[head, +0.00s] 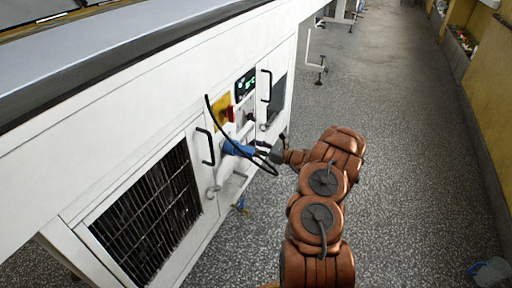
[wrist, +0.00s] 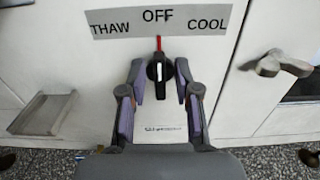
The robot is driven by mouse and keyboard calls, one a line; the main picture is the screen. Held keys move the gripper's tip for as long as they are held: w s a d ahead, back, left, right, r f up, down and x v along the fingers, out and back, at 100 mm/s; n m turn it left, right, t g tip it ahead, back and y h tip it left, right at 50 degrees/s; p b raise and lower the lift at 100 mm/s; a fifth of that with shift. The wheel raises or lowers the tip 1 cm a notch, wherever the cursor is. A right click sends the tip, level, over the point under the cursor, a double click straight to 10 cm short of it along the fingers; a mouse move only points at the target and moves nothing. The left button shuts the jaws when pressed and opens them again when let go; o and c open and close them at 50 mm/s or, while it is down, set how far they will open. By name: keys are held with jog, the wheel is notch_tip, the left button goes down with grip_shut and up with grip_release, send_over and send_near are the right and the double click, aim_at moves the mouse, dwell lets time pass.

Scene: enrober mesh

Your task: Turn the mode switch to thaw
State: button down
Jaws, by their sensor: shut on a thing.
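The mode switch (wrist: 160,70) is a black knob with a white mark, on a white panel in the wrist view. A grey label strip (wrist: 160,20) above it reads THAW at left, OFF in the middle and COOL at right. The knob's mark and a red line above it stand upright, under OFF. My gripper (wrist: 160,76) is shut on the knob, with one purple-grey finger on each side of it. In the head view my gripper (head: 262,147) is at the white machine's front panel; the knob cannot be made out there.
A blue connector (head: 238,148) with a looping black cable is close to my gripper. A red and yellow switch (head: 227,112), a lit display (head: 246,84) and black door handles (head: 205,147) are nearby. A metal latch (wrist: 274,64) is at right in the wrist view. The floor at right is open.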

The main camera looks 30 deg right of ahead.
jog(key=shift+n, duration=0.3)
jog(key=shift+s+a+f+n+b, duration=0.1)
jog(key=shift+n+b, duration=1.25)
jog(key=shift+n, duration=0.7)
jog(key=shift+a+n+b, duration=0.1)
jog(key=shift+n+b, duration=1.2)
jog(key=shift+n, duration=0.75)
jog(key=c, duration=1.2)
grip_release()
jog(key=shift+s+d, duration=0.1)
